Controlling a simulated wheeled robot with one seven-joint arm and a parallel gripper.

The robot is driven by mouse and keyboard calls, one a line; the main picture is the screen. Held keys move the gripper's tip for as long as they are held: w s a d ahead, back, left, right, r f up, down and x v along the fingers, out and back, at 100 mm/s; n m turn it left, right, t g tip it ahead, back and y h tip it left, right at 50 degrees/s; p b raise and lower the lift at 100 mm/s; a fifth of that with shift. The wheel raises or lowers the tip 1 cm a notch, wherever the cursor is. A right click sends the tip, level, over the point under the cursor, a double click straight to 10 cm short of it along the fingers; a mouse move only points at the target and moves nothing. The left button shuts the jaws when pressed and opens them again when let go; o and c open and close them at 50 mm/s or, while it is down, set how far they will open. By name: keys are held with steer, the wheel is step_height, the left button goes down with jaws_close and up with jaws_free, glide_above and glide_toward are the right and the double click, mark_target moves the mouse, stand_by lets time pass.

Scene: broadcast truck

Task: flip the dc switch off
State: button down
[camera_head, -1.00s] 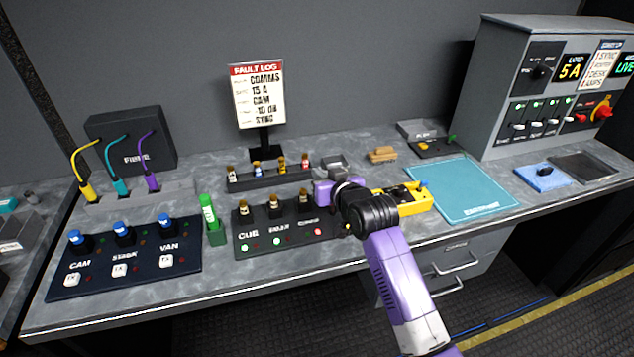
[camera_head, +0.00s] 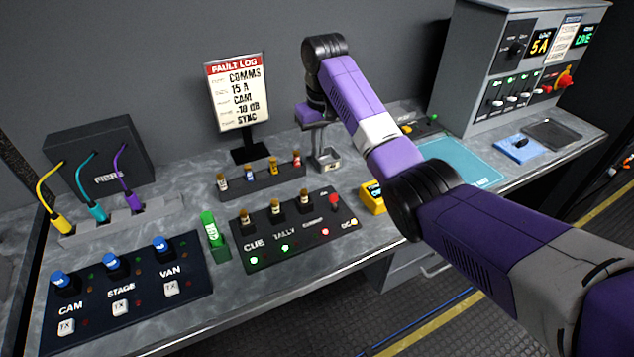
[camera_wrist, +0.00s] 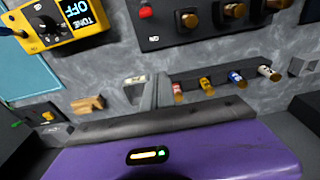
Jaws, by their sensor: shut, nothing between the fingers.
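The DC switch is a red toggle (camera_head: 334,203) at the right end of the black CUE/TALLY panel (camera_head: 262,236). It stands up beside an "ON" mark, with a lit yellow lamp (camera_head: 354,222) by the DC label. In the wrist view its red cap (camera_wrist: 146,11) shows at the top edge. My gripper (camera_head: 327,163) is shut and empty, pointing down behind the panel, just right of the fuse rack. It is apart from the switch. The gripper's grey fingers also show in the wrist view (camera_wrist: 143,92).
The fuse rack (camera_head: 262,182) holds several coloured fuses close to the gripper's left. A yellow tone meter (camera_head: 373,197) stands right of the panel, partly hidden by my arm. A green marker in its stand (camera_head: 213,235) is left of the panel. The fault log sign (camera_head: 238,98) stands behind.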

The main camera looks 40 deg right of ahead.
mark_target(334, 201)
steer(key=shift+s+a+f+g, duration=0.1)
steer(key=shift+s+a+g, duration=0.15)
steer(key=shift+s, duration=0.4)
steer(key=shift+s+a+g, duration=0.1)
steer(key=shift+s+g, duration=0.25)
steer(key=shift+s, duration=0.25)
step_height(334, 201, down, 10)
steer(key=shift+r+p, duration=0.15)
steer(key=shift+p, duration=0.15)
steer(key=shift+s, duration=0.15)
steer(key=shift+s+a+r+p, duration=0.15)
steer(key=shift+s+p, duration=0.2)
steer(key=shift+s, duration=0.2)
steer(key=shift+s+a+r+p, duration=0.2)
steer(key=shift+s+p, duration=0.2)
steer(key=shift+s, duration=0.15)
steer(key=shift+s+a+r+p, duration=0.15)
steer(key=shift+s+p, duration=0.2)
steer(key=shift+s, duration=0.2)
